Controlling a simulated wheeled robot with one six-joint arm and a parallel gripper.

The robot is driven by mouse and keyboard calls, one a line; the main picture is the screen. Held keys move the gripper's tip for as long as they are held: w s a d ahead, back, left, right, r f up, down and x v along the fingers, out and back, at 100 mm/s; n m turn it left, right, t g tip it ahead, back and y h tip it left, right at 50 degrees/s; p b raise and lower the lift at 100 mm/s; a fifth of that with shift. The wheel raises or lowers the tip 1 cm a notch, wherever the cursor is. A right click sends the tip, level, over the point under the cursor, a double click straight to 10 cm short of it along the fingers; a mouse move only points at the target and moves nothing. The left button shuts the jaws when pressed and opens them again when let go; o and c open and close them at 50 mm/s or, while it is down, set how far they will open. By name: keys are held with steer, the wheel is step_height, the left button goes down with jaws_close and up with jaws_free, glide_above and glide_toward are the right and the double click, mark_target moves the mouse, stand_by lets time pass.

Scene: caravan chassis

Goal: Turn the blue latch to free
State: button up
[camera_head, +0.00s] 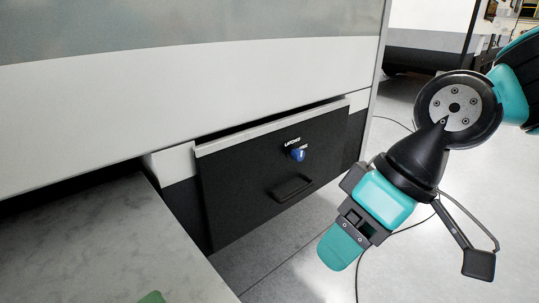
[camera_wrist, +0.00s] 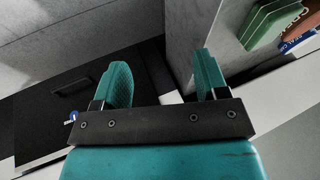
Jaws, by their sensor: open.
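The blue latch (camera_head: 298,155) is a small round knob near the upper right of a black front panel (camera_head: 245,180), beside small white lettering. In the wrist view the blue latch (camera_wrist: 74,116) is at the left, partly cut off from clear sight by its small size. I cannot tell which position it is turned to. My gripper (camera_head: 340,250) hangs to the right of the panel and lower than the latch, apart from it. In the wrist view my gripper (camera_wrist: 166,80) has its two teal fingers spread, with nothing between them.
A dark handle (camera_head: 292,188) sits below the latch on the panel. A grey marbled surface (camera_head: 90,245) is at lower left, with a green item (camera_head: 152,297) on its edge. In the wrist view, green and orange items (camera_wrist: 270,22) lie at upper right. Floor right of the panel is mostly open.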

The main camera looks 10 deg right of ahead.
steer(key=w+a+f+t+y+b, duration=0.25)
steer(key=w+f+b, duration=0.2)
steer(key=w, duration=0.65)
steer(key=m+t+y+b, duration=0.25)
steer(key=t+b, duration=0.55)
steer(key=t, duration=0.4)
glide_toward(302, 155)
steer(key=shift+m, duration=0.45)
steer(key=p+x, duration=0.4)
steer(key=x, duration=0.7)
steer(key=shift+w+a+p, duration=0.1)
steer(key=shift+p, duration=0.2)
steer(key=c, duration=0.9)
